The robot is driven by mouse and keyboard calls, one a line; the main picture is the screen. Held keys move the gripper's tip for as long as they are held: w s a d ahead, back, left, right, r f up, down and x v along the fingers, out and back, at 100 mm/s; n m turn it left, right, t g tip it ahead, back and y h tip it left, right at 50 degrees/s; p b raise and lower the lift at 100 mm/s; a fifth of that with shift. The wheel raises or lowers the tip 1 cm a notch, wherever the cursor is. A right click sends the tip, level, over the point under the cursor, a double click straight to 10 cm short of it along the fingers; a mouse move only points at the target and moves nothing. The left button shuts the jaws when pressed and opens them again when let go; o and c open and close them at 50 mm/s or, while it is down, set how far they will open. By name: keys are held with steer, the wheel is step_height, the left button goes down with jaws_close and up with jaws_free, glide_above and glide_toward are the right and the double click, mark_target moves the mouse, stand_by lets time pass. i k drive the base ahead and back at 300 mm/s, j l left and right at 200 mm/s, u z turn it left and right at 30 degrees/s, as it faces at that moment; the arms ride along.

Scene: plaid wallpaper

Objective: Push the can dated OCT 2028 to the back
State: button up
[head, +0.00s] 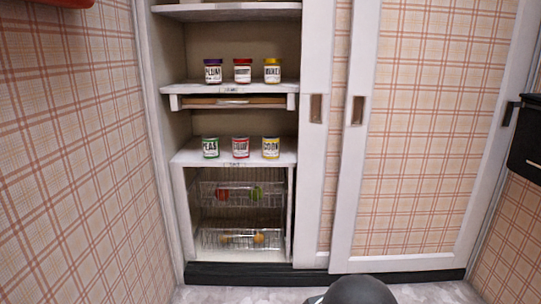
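Three cans stand upright in a row near the front edge of the middle shelf (190,156) of an open cupboard. The left one is a green can (210,148), the middle one a red can (240,147), and the right one a yellow can (271,147). Each has a white label with dark lettering. The green one seems to read PEAS and the yellow one CORN. No date is legible at this size, so I cannot tell which can is dated OCT 2028. My gripper is not in view.
Three jars, the purple-lidded jar (213,71), red-lidded jar (243,71) and yellow-lidded jar (272,71), stand on the shelf above. Wire baskets (210,243) holding small items sit below. Plaid sliding doors (430,140) cover the cupboard's right side. Shelf space behind the cans looks clear.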

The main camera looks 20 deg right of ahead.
mark_target(241, 142)
steer(key=i+l+z, duration=0.1)
steer(key=i+l, duration=0.25)
steer(key=i+l+z, duration=0.15)
steer(key=i+l, duration=0.15)
steer(key=i, duration=0.2)
steer(key=i+l+z, duration=0.1)
steer(key=i+l, duration=0.15)
steer(key=i, duration=0.15)
